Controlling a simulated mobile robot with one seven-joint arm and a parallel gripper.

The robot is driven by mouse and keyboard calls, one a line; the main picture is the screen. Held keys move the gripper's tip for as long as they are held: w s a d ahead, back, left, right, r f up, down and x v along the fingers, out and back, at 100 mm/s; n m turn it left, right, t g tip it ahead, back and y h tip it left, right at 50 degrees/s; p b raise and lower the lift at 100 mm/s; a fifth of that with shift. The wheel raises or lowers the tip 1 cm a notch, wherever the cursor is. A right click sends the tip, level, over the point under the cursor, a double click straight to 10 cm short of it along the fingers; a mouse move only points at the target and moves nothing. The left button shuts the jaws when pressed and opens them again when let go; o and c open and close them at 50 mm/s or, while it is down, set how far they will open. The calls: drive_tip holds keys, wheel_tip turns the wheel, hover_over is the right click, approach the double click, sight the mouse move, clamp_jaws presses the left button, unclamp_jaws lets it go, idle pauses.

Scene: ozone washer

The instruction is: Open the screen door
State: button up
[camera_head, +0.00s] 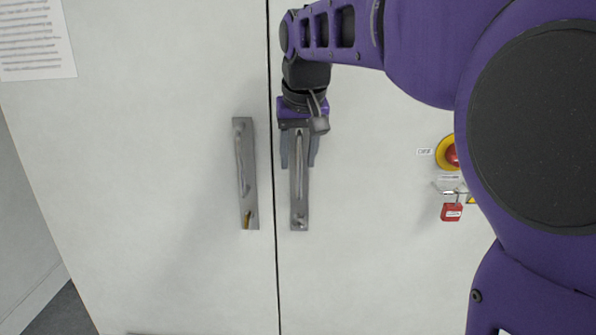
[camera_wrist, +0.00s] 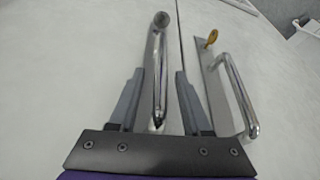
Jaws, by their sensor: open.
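Two white doors meet at a narrow dark seam, and both look closed: the left door (camera_head: 160,190) and the right door (camera_head: 380,270). The right door has an upright metal handle (camera_head: 299,212) on a grey plate. My gripper (camera_head: 299,164) is open at the upper part of this handle, one finger on each side. In the wrist view my gripper (camera_wrist: 160,72) has the bar of this handle (camera_wrist: 160,50) between its spread fingers. Whether a finger touches the bar I cannot tell. Neither view names either door as the screen door.
The left door has a similar handle (camera_head: 246,185) close beside, with a yellow key (camera_wrist: 212,37) at one end. An emergency stop button (camera_head: 452,154) and a red padlock (camera_head: 452,212) are on the right door. A printed sheet (camera_head: 35,40) hangs upper left.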

drive_tip(key=shift+w+f, duration=0.2)
drive_tip(key=shift+f, duration=0.35)
clamp_jaws()
idle(1.1)
